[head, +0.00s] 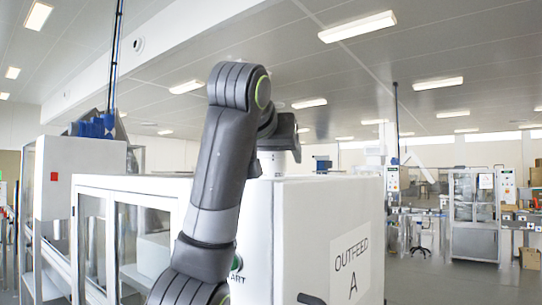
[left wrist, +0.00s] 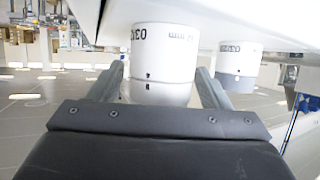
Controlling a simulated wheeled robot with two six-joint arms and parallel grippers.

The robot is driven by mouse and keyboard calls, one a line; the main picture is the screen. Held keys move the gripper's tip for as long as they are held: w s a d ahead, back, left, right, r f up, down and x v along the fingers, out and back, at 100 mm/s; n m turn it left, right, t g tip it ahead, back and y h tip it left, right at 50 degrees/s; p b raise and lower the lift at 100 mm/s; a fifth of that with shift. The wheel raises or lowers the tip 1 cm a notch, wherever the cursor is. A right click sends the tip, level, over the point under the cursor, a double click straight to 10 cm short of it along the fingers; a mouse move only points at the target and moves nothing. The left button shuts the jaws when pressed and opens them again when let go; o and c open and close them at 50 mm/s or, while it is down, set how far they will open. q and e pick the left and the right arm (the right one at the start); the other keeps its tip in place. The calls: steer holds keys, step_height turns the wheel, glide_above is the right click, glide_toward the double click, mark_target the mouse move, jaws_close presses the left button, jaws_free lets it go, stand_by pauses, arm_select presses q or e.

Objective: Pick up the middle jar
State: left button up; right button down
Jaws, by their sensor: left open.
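In the left wrist view, which looks upside down, a white jar (left wrist: 163,50) with dark printed marks stands between the fingers of my left gripper (left wrist: 161,72). The gripper is open, with one finger on each side of the jar; I cannot tell whether they touch it. A second white jar with a grey band (left wrist: 238,62) is to the right, outside the fingers. I see only two jars, so I cannot tell from this view which is the middle one. In the head view my left arm hides the gripper's fingers and no jar shows. My right gripper is not in view.
A white machine housing marked "OUTFEED A" (head: 352,262) stands behind my left arm. A white glass-sided cabinet (head: 130,188) adjoins it on the left. Other machines (head: 474,215) stand far off at the right, with open floor (head: 430,285) before them.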

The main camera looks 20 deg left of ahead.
arm_select(q)
steer(key=c, duration=1.1)
steer(key=shift+r, duration=0.15)
